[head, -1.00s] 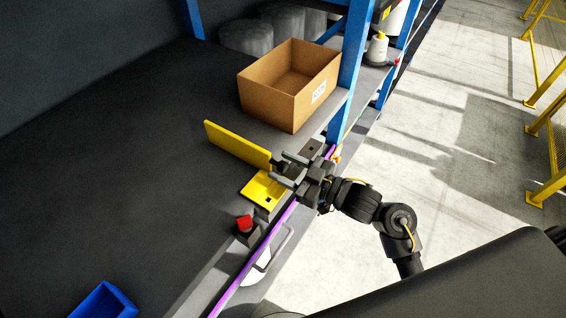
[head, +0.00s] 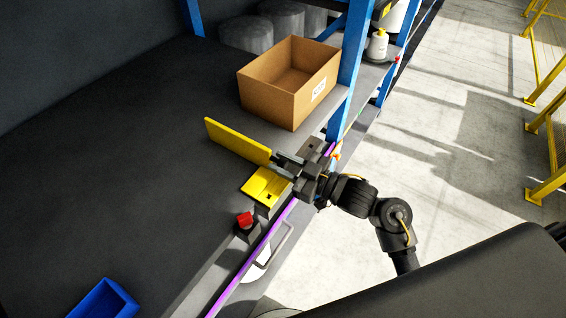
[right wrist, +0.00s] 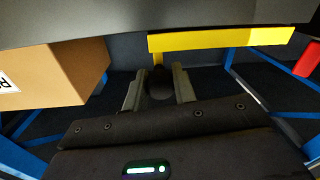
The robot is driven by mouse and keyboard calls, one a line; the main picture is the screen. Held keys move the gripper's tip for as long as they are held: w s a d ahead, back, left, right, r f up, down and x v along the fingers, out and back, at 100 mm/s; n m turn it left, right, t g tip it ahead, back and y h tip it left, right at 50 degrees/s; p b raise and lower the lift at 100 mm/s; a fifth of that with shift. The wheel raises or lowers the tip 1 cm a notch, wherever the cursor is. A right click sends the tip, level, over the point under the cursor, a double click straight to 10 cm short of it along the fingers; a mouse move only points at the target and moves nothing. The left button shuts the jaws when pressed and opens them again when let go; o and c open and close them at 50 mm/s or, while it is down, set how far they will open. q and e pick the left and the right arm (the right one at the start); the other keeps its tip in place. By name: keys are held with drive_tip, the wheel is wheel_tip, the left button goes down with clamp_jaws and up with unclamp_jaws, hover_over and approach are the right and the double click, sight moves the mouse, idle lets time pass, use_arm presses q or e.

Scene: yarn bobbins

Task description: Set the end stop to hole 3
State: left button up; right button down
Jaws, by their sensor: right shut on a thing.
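The yellow end stop shows in the head view as a long upright plate (head: 237,142) on the table's front edge. A flat yellow plate (head: 262,186) with a small dark hole lies beside it; I cannot read any hole numbers. My right gripper (head: 283,168) is at the near end of the upright plate. In the right wrist view its fingers (right wrist: 158,88) are shut on a dark round knob (right wrist: 160,82), below a yellow bar (right wrist: 220,38). The gripper hides how the knob joins the stop. My left gripper is not in view.
A red button (head: 245,219) on a dark block stands nearer along the edge. An open cardboard box (head: 265,101) stands behind, near a blue post (head: 351,62). A blue bin (head: 104,299) is at bottom left. The table's middle is clear.

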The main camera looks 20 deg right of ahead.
drive_tip(key=w+d, duration=0.2)
drive_tip(key=d, duration=0.1)
drive_tip(key=w+d, duration=0.6)
drive_tip(key=d, duration=0.1)
drive_tip(key=shift+f, duration=0.1)
drive_tip(key=shift+w+d, duration=0.35)
drive_tip(key=shift+w, duration=0.1)
drive_tip(key=c, duration=1.1)
unclamp_jaws()
